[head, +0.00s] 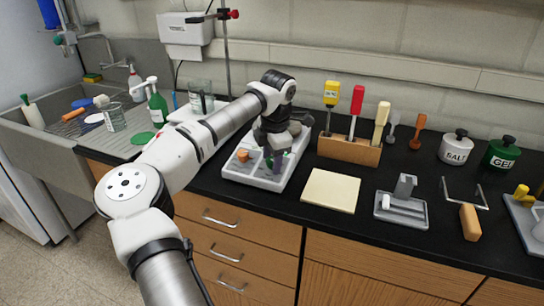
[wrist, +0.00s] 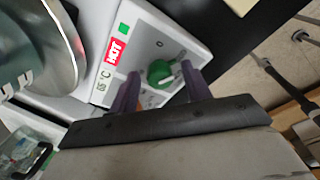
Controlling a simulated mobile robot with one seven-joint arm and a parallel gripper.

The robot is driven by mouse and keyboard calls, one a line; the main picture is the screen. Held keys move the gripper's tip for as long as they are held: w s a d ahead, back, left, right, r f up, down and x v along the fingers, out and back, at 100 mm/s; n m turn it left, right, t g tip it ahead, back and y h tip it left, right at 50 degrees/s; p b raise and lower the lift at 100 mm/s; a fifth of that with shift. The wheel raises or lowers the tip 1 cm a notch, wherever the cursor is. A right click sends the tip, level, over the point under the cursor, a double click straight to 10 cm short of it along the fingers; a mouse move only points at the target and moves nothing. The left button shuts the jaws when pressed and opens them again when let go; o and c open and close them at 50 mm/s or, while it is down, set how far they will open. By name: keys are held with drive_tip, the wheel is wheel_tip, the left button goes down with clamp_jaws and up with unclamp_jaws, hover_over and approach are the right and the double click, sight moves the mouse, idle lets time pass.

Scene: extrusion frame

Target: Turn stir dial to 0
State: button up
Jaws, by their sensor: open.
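The white hotplate stirrer shows in the wrist view (wrist: 140,20) with a red HOT label and a temperature readout on its front panel. The green stir dial (wrist: 160,72) has a pale pointer mark, and a small "0" is printed on the panel near it. My gripper (wrist: 156,88) is open, its two purple fingers on either side of the dial; I cannot tell whether they touch it. Part of an orange knob shows between the fingers.
A shiny metal vessel (wrist: 40,45) stands at the left in the wrist view. In the head view a wooden tool rack (head: 348,150), a cream pad (head: 331,191) and a grey balance-like device (head: 402,208) stand to the right. Glass beakers and a sink are at left.

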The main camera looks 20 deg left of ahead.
drive_tip(key=c, duration=1)
drive_tip(key=shift+n, duration=0.3)
drive_tip(key=n+b, duration=0.2)
drive_tip(key=n, duration=0.3)
drive_tip(key=shift+n+h, duration=0.3)
drive_tip(key=shift+h, duration=0.1)
drive_tip(key=n, duration=0.5)
drive_tip(key=shift+a+r+h+b, duration=0.1)
drive_tip(key=shift+h+b, duration=0.3)
drive_tip(key=shift+w+n, duration=0.1)
drive_tip(key=shift+n, duration=0.3)
drive_tip(key=o, duration=1)
